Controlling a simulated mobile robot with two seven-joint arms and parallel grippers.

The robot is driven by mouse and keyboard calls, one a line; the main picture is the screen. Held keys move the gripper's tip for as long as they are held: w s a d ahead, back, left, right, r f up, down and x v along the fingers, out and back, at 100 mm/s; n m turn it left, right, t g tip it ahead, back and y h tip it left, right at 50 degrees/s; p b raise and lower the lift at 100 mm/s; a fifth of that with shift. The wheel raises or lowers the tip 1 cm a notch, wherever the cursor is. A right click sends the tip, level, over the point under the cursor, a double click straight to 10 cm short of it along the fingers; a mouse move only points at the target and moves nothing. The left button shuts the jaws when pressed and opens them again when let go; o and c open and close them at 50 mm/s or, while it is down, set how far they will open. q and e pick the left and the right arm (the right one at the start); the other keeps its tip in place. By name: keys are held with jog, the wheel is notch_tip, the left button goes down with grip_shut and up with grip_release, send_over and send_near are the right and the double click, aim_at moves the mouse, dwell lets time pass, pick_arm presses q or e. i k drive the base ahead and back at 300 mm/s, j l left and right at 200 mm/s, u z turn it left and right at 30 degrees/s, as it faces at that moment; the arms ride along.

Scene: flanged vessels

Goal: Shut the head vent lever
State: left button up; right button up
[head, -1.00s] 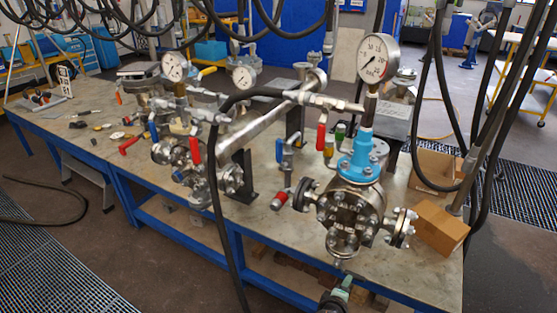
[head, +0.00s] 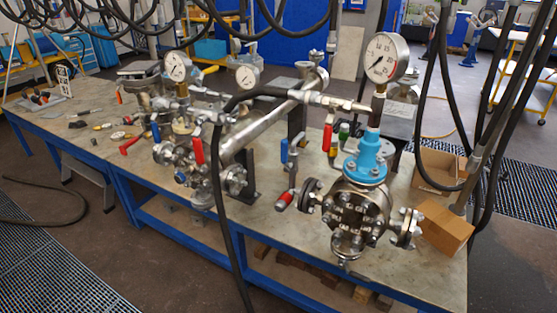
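A flanged steel vessel (head: 354,213) stands at the right end of the bench, with a light blue neck (head: 367,160) on top. A round pressure gauge (head: 386,58) rises above the neck. A red lever (head: 327,138) hangs down from the metal fitting (head: 335,101) beside the gauge stem. A blue lever (head: 284,150) stands upright on a side valve with a red end (head: 284,201), left of the vessel. No label shows which one is the head vent lever. Neither of my grippers is in view.
A second flanged assembly with a red lever (head: 198,150) stands to the left on the steel bench (head: 262,225). A black hose (head: 217,210) drops across the bench front. Cardboard boxes (head: 445,228) sit right of the vessel. Thick black cables hang at the right.

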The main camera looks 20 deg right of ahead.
aim_at(284, 143)
jog(key=i+j, duration=0.7)
jog(key=i+j+z, duration=0.1)
jog(key=z, duration=0.25)
jog(key=i+j+z, duration=0.1)
jog(key=z, duration=0.3)
jog(key=j+z, duration=0.15)
jog(key=z, duration=0.75)
jog(key=i+j, duration=0.05)
